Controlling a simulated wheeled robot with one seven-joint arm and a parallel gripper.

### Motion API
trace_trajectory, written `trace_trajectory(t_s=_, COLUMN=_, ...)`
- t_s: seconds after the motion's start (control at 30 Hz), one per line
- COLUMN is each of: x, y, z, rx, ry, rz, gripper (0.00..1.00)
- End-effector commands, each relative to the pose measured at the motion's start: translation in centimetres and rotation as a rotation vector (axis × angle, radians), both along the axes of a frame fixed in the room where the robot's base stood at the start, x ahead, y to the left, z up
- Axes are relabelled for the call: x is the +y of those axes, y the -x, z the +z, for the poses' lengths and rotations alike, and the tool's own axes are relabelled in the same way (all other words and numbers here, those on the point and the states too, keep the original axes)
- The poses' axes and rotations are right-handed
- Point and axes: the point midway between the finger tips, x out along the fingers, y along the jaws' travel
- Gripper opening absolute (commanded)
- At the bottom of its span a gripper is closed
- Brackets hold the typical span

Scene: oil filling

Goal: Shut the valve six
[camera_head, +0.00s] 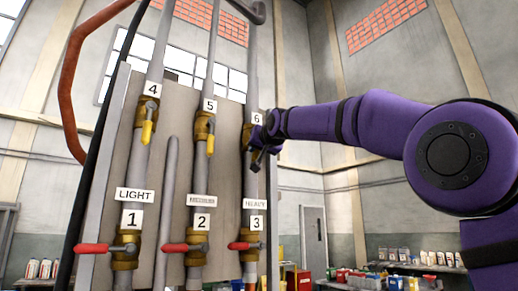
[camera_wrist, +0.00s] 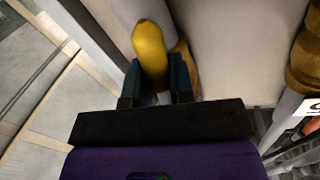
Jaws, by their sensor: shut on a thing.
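Valve six, a brass body (camera_head: 256,118) on the right-hand pipe, sits just under the label "6" in the head view. My gripper (camera_head: 258,160) is at this valve, coming from the right, and hides most of its handle there. In the wrist view the yellow handle (camera_wrist: 150,42) stands between the two dark fingers of my gripper (camera_wrist: 158,82), which are shut on it. Part of the brass body (camera_wrist: 187,62) shows beside the handle. The exact angle of the handle to the pipe cannot be told.
Valve four (camera_head: 147,132) and valve five (camera_head: 210,144) have yellow handles hanging down along their pipes. Below, valves one (camera_head: 94,248), two (camera_head: 174,247) and three (camera_head: 238,245) have red handles pointing left. The grey panel (camera_head: 228,150) stands close behind the pipes.

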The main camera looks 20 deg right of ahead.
Motion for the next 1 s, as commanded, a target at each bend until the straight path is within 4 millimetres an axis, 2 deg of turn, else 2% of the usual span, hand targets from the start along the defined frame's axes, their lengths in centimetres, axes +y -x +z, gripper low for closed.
trace_trajectory(t_s=0.33, x=1.2, y=1.4, z=0.6, rx=0.104, ry=-0.311, rz=0.001, gripper=0.00)
trace_trajectory(t_s=1.0, x=3.0, y=2.0, z=3.1, rx=0.300, ry=-0.911, rz=0.001, gripper=0.00)
